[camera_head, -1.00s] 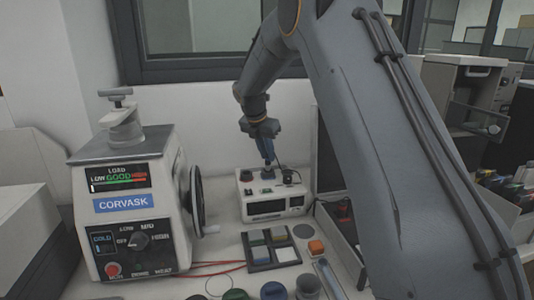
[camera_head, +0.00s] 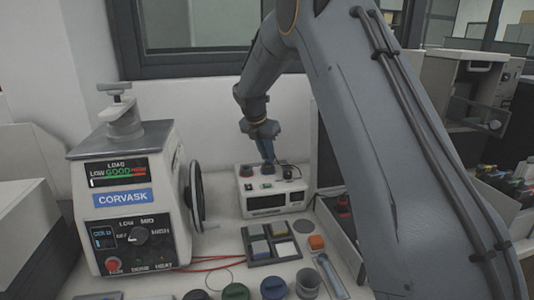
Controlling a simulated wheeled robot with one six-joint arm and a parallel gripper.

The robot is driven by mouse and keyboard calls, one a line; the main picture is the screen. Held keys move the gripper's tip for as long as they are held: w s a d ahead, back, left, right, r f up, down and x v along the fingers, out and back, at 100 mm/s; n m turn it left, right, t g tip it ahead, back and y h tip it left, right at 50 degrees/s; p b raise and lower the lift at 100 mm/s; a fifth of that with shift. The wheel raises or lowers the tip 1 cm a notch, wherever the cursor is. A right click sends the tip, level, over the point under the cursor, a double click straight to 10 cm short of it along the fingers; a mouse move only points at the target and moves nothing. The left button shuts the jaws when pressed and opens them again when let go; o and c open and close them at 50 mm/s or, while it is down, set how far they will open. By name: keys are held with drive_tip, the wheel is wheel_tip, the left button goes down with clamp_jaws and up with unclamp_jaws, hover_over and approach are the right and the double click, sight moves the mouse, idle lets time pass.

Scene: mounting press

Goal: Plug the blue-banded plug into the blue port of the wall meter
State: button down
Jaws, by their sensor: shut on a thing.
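The meter (camera_head: 272,203) is a white box with a dark display on its front, standing against the back wall. Its top carries a red round port (camera_head: 246,171), a port at the middle (camera_head: 267,169) and a dark part on the right (camera_head: 289,171). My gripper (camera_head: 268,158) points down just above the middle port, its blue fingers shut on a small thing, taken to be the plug. The plug and its blue band are too small and hidden to make out. I cannot tell whether it touches the port.
A Corvask press (camera_head: 128,225) with a handwheel (camera_head: 197,196) stands at the left. Red wires (camera_head: 213,264) lie on the bench. My arm fills the right.

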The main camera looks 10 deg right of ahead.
drive_tip(key=shift+f, duration=0.3)
idle(0.4)
drive_tip(key=c, duration=1)
unclamp_jaws()
drive_tip(key=shift+r, duration=0.1)
wheel_tip(320, 180, up, 7)
drive_tip(key=p, duration=0.5)
drive_tip(key=shift+r+p, duration=0.2)
drive_tip(key=shift+p, duration=0.15)
drive_tip(key=s+f+m+y+b, duration=0.1)
drive_tip(key=s+f+m, duration=0.2)
drive_tip(key=s+m, duration=0.6)
drive_tip(key=s+f+m+g+y+b, duration=0.1)
drive_tip(key=s+f+m, duration=0.3)
drive_tip(key=s+m, duration=0.5)
drive_tip(key=s+f+m+y+b, duration=0.1)
drive_tip(key=s+f+m, duration=0.3)
drive_tip(key=s, duration=1.8)
drive_tip(key=shift+s+d+m+g+b, duration=0.1)
drive_tip(key=shift+s+m+g+b, duration=0.15)
drive_tip(key=shift+m, duration=1)
drive_tip(key=shift+s+d+m+g+b, duration=0.1)
drive_tip(key=shift+m+g+b, duration=0.1)
drive_tip(key=shift+m, duration=1.05)
